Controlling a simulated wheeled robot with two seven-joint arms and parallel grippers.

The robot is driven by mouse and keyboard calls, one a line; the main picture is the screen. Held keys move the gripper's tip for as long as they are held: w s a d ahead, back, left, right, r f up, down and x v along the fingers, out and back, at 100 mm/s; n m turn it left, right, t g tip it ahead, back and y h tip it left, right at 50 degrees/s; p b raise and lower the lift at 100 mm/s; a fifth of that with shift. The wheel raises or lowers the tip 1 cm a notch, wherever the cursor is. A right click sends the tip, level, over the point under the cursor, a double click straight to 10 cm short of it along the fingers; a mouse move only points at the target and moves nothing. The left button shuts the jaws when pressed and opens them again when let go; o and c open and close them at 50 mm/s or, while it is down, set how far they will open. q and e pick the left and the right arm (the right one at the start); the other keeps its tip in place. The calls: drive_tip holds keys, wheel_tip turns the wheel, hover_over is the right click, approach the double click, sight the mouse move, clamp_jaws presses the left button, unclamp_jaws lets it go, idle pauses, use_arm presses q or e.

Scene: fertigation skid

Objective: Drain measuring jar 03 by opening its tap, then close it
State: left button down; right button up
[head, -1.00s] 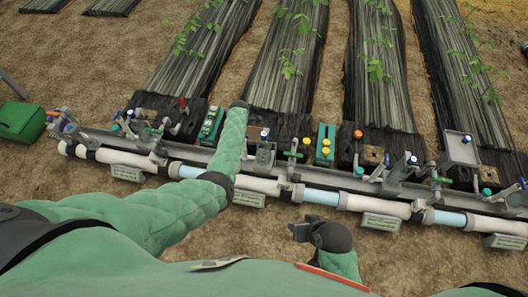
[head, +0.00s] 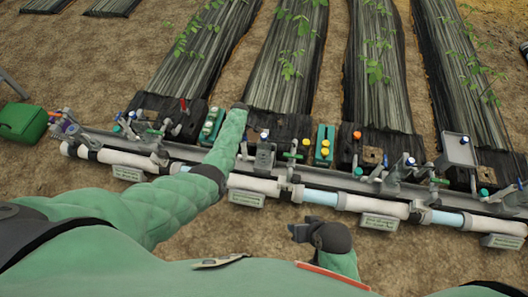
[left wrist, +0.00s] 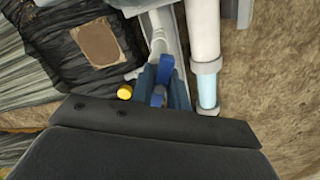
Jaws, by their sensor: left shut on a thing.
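In the left wrist view my left gripper (left wrist: 160,97) is shut on a blue lever (left wrist: 166,68), close to the grey rail and the pipe. The lever looks like a tap handle; whether it is on jar 03 cannot be read. In the head view my left forearm (head: 228,145) reaches across the pipe line and hides the gripper and lever.
A long white pipe (head: 265,185) with pale-blue sections (head: 320,197) and small label plates (head: 247,198) crosses the view. A green box (head: 324,145) with yellow knobs stands behind it. Film-covered beds (head: 378,80) lie beyond. Bare soil is free in front.

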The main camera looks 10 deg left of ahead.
use_arm(q)
drive_tip(key=m+p, duration=0.1)
drive_tip(key=m, duration=1.1)
drive_tip(key=shift+p, duration=0.3)
drive_tip(key=c, duration=1.3)
unclamp_jaws()
